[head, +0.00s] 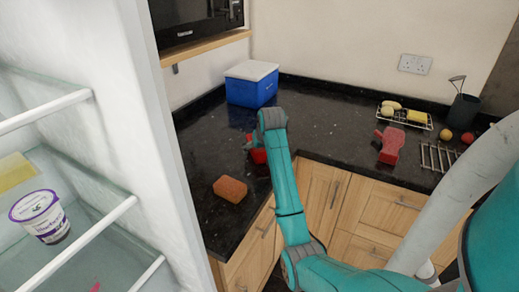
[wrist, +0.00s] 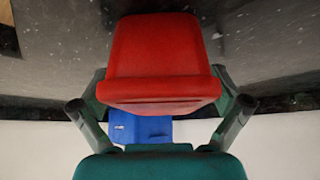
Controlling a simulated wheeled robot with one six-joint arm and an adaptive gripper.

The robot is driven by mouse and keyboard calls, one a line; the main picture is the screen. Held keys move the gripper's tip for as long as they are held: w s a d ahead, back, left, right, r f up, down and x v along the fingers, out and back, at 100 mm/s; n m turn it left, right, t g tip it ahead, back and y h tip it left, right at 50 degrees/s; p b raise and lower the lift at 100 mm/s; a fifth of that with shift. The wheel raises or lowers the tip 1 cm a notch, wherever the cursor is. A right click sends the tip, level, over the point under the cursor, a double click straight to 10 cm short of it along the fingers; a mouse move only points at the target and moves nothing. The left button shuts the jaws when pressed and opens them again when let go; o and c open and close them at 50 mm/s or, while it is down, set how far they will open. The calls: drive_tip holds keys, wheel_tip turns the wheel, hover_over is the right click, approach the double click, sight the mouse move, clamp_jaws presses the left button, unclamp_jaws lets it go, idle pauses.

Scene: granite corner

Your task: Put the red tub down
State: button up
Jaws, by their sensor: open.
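The red tub (head: 259,156) is on the black granite counter, partly hidden behind my arm in the head view. It fills the upper middle of the wrist view (wrist: 160,55). My gripper (head: 250,144) is at the tub. In the wrist view my gripper (wrist: 160,106) is open, with one dark finger on each side of the tub. Whether the fingertips still touch the tub's sides cannot be told. The tub's underside contact with the counter is hidden.
A blue box with a white lid (head: 252,87) stands behind the tub. A brown block (head: 230,189) lies near the counter's front edge. A red object (head: 390,145), a wire tray (head: 404,119) and a dark container (head: 463,110) are at right. An open fridge (head: 130,120) flanks the left.

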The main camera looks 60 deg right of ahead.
drive_tip(key=v, duration=1.2)
drive_tip(key=shift+r, duration=0.1)
